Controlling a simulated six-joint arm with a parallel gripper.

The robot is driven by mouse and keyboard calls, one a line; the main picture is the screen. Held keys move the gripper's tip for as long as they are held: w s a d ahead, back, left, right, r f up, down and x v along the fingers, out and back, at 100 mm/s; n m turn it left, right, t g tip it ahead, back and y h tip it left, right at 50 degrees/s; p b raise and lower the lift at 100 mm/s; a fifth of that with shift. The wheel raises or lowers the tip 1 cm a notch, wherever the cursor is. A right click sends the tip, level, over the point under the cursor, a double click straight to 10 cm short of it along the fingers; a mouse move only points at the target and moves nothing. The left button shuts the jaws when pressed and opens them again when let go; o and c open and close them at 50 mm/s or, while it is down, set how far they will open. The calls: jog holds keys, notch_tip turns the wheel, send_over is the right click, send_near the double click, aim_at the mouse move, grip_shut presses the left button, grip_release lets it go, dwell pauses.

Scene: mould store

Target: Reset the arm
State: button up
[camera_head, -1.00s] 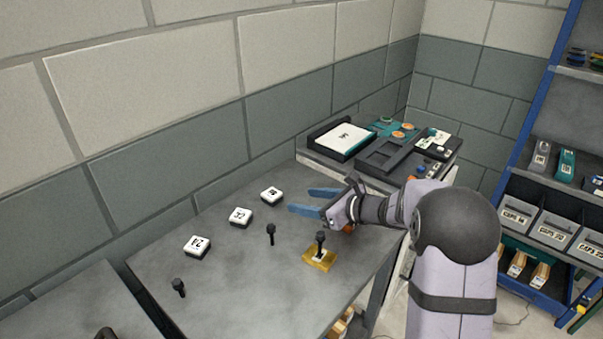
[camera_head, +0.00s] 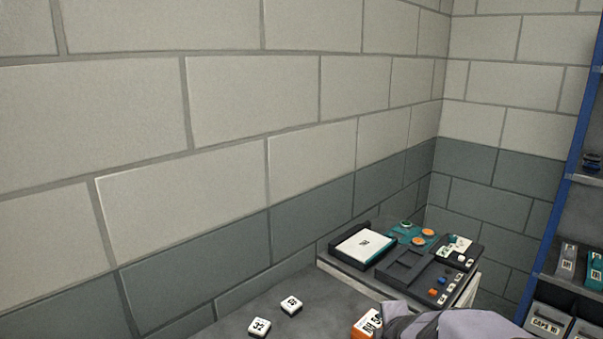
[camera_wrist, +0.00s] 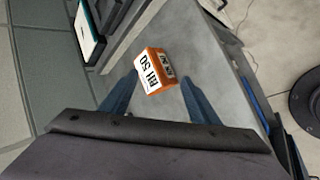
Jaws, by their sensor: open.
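My gripper (camera_wrist: 158,78) shows in the wrist view with its two blue fingers spread apart. In the head view the same box (camera_head: 364,325) stands on the grey bench (camera_head: 322,297) at the bottom edge, beside my arm. The fingers are out of the head view.
A dark device with a white plate (camera_head: 362,246) and a button panel (camera_head: 440,286) stand behind. Shelving (camera_head: 566,262) is at right.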

jog(key=s+a+f+m+g, duration=0.1)
jog(key=s+m+g, duration=0.2)
jog(key=s+m, duration=0.3)
jog(key=s+a+f+m+g+p, duration=0.1)
jog(key=s+a+m+g, duration=0.1)
jog(key=s+m, duration=0.4)
jog(key=s+a+f+m+g+p, duration=0.1)
jog(key=s+m+g, duration=0.2)
jog(key=s, duration=1.1)
jog(key=m, duration=0.3)
jog(key=shift+s+a+f+g+y, duration=0.15)
jog(key=shift+a+f+g+y, duration=0.15)
jog(key=shift+a+y, duration=0.1)
